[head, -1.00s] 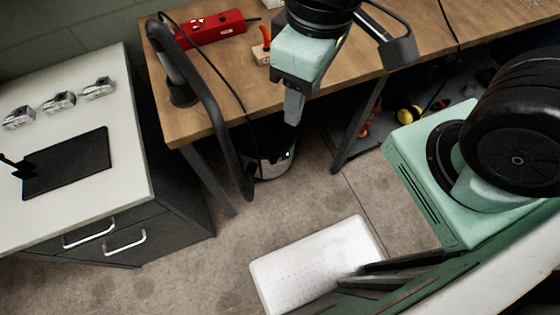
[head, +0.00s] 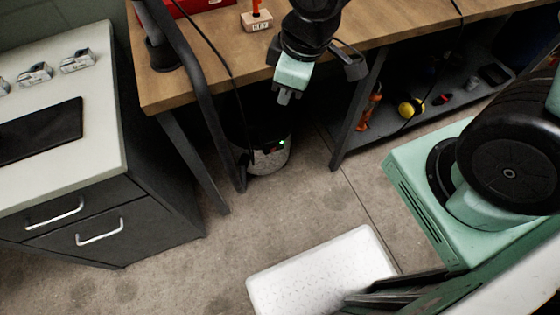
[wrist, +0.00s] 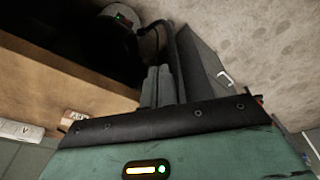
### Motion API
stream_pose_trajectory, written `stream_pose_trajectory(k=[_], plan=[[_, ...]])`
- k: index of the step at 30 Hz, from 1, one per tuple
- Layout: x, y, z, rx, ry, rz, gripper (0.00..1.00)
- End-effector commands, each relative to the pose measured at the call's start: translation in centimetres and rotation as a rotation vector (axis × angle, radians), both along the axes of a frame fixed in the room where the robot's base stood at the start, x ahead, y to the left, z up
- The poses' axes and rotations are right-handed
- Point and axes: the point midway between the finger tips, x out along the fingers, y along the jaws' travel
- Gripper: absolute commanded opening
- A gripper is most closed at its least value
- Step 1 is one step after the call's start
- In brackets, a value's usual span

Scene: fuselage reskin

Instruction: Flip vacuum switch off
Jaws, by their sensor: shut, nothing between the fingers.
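The vacuum (head: 268,155) is a drum-shaped canister standing on the floor under the wooden workbench. A small green light and a dark panel with a little red show on its upper front; the switch itself is too small to make out. The vacuum also shows in the wrist view (wrist: 122,14), at the top and mostly dark. My gripper (head: 286,98) is at the bench's front edge, above and slightly right of the vacuum in the head view, pointing down. Its fingers are shut and empty, apart from the vacuum. The fingers also show in the wrist view (wrist: 158,85).
A dark hose (head: 205,85) arches from the workbench (head: 190,75) down beside the vacuum. Bench legs (head: 358,120) stand on both sides. A white-topped drawer cabinet (head: 95,150) is at left. A white perforated panel (head: 320,275) lies on open floor.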

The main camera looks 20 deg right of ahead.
Motion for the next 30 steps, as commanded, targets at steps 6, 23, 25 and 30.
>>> stream_pose_trajectory(k=[6, 23, 25, 30], plan=[[3.5, -1.9, -10.7, 0.021, -0.086, 0.105, 0.0], [7.7, -6.9, -33.2, 0.072, -0.34, 0.375, 0.0], [7.8, -7.5, -35.7, 0.078, -0.372, 0.401, 0.0], [7.8, -8.5, -40.2, 0.088, -0.445, 0.452, 0.0]])
